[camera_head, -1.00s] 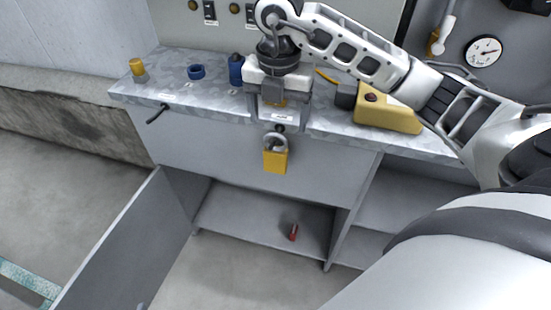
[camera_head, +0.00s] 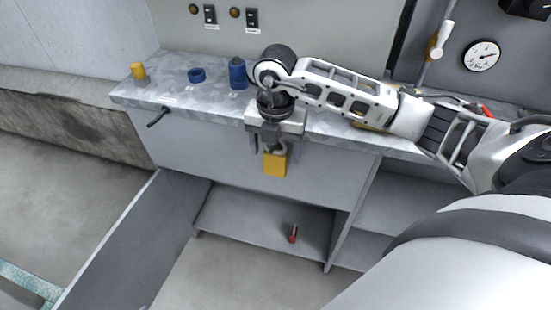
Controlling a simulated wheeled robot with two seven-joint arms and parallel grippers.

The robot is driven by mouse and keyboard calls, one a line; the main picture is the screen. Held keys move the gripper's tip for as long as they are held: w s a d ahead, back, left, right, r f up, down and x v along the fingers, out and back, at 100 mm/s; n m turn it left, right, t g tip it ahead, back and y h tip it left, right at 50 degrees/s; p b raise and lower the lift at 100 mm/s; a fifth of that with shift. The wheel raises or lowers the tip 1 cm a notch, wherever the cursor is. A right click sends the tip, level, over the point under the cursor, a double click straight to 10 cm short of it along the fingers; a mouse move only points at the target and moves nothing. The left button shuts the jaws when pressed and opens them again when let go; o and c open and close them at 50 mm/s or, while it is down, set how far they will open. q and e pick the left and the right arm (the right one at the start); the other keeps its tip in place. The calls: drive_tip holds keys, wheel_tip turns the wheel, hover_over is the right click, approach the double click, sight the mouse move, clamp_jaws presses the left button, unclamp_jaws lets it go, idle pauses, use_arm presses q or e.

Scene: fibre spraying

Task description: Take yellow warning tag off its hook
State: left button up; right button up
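A yellow padlock-shaped piece with a grey shackle, which I take to be the yellow warning tag (camera_head: 275,164), hangs on the front face of the bench just below its top edge. The hook is hidden behind my gripper. My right gripper (camera_head: 275,148) points down right over it, with its fingers apart on the left and right of the grey shackle. I cannot tell whether they touch it. The yellow body shows below the fingers. My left gripper is not in view.
On the grey bench top (camera_head: 172,88) stand a yellow cylinder (camera_head: 138,70), a blue ring (camera_head: 196,75) and a blue bottle (camera_head: 238,74). A black handle (camera_head: 157,117) sticks out at the left front. A small red object (camera_head: 293,233) lies on the lower shelf. A gauge (camera_head: 482,55) is at upper right.

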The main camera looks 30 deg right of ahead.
drive_tip(key=c, duration=0.9)
drive_tip(key=shift+r, duration=0.15)
